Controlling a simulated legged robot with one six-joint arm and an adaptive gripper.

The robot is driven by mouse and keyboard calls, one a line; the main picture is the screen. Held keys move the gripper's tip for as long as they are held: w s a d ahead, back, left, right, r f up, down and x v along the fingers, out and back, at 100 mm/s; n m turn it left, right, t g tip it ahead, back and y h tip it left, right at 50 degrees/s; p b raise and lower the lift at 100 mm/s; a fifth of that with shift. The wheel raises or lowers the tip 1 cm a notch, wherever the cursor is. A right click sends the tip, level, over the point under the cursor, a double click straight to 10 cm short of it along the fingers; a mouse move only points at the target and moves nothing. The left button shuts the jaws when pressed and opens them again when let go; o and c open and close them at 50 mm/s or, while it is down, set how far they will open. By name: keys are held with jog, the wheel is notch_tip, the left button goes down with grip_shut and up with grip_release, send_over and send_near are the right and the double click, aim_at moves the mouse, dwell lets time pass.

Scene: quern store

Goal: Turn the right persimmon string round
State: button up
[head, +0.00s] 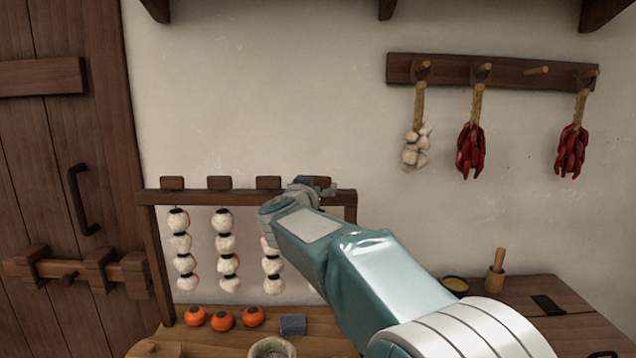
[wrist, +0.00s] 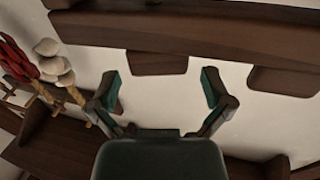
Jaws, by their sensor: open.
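A dark wooden rack (head: 250,196) carries a row of wooden blocks along its top rail. White-and-orange persimmon strings hang below: the left one (head: 181,250), the middle one (head: 226,255) and one farther right (head: 272,268), partly behind my arm. My gripper (head: 310,190) is at the rail's right end, by that block. In the wrist view, which looks upside down, my gripper (wrist: 161,88) is open and empty. Its fingertips stand either side of the rightmost block's end (wrist: 153,64), with gaps; a neighbouring block (wrist: 284,81) lies to the right.
Orange persimmons (head: 222,320), a blue-grey block (head: 292,325) and a stone bowl (head: 272,347) sit on the table below. A peg rail (head: 500,70) with garlic and chilli strings is on the wall to the right. A wooden door (head: 60,180) is at left.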

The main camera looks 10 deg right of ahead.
jog(key=shift+x, duration=1.4)
jog(key=c, duration=0.9)
jog(key=n+t+y, duration=0.1)
jog(key=y, duration=0.1)
jog(key=shift+r+n+y, duration=0.1)
jog(key=shift+n+y, duration=0.2)
jog(key=shift+n+t+y, duration=0.3)
jog(key=shift+n+y, duration=0.3)
jog(key=shift+y, duration=0.6)
